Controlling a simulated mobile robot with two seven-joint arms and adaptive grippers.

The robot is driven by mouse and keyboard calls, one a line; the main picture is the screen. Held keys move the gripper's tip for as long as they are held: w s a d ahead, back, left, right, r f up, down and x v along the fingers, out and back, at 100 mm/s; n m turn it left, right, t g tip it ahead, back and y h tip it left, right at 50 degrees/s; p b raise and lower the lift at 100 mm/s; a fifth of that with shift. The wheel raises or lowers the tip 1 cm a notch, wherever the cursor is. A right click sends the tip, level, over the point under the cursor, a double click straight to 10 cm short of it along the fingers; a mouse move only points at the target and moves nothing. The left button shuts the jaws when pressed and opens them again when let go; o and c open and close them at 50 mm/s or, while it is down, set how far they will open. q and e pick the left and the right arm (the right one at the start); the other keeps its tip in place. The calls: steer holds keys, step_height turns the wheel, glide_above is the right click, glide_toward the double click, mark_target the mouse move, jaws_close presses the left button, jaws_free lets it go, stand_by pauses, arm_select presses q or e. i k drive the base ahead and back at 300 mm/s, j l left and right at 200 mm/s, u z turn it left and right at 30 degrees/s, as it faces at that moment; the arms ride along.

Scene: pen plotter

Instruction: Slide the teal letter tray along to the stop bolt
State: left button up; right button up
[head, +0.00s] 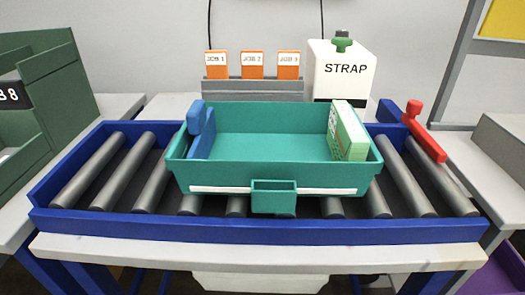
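The teal letter tray (215,178) sits upright on the roller conveyor, around its middle, with a white strip and a small teal pocket (274,196) on its front. Inside it a blue object (201,132) leans at the left end and a green-and-white box (348,133) stands at the right end. A red bolt-like part (427,138) with a knob is at the conveyor's right side, apart from the tray; I cannot tell for sure that it is the stop bolt. Neither of my grippers is in view.
The blue conveyor frame (260,228) has raised sides, with bare grey rollers (408,180) on both sides of the tray. Behind stand orange job cards (252,64) in a grey rack and a white STRAP box (340,72) with a green knob. A dark green cabinet (62,85) is at left.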

mark_target(273, 153)
steer(key=k+j+z, duration=0.25)
steer(key=k+j, duration=0.25)
steer(key=k+j+z, duration=0.3)
steer(key=k, duration=0.25)
steer(key=j, duration=0.1)
